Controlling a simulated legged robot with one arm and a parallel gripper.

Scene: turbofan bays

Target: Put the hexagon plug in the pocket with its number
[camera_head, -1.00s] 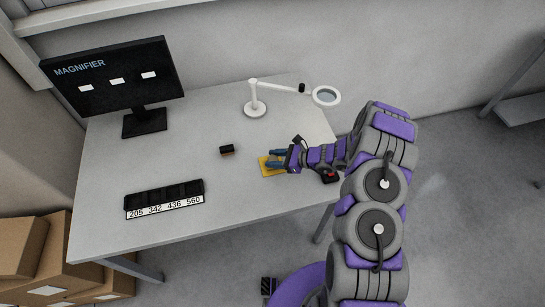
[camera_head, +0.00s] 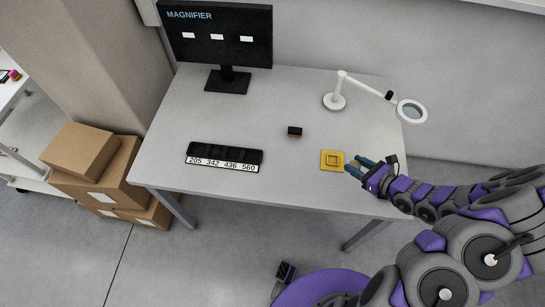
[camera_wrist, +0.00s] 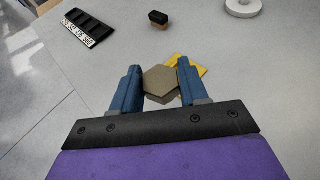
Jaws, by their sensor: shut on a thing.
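My gripper (camera_head: 360,167) is at the right part of the table, just right of the yellow plate. In the wrist view its two blue fingers (camera_wrist: 160,88) are shut on a grey-brown hexagon plug (camera_wrist: 160,82). The plug's broad face is toward the camera, and I see no number on it. In the head view I cannot make out the plug at the fingertips. The black pocket rack (camera_head: 225,152) stands at the front left of the table. Its white label strip (camera_head: 221,164) reads 205, 342, 436, 560. It also shows at the upper left of the wrist view (camera_wrist: 88,27).
A yellow square plate (camera_head: 332,167) lies left of my gripper. A small black block (camera_head: 295,131) stands between plate and rack. A white magnifier lamp (camera_head: 336,101) is at the back right. The monitor (camera_head: 219,35) reads MAGNIFIER with three white blanks.

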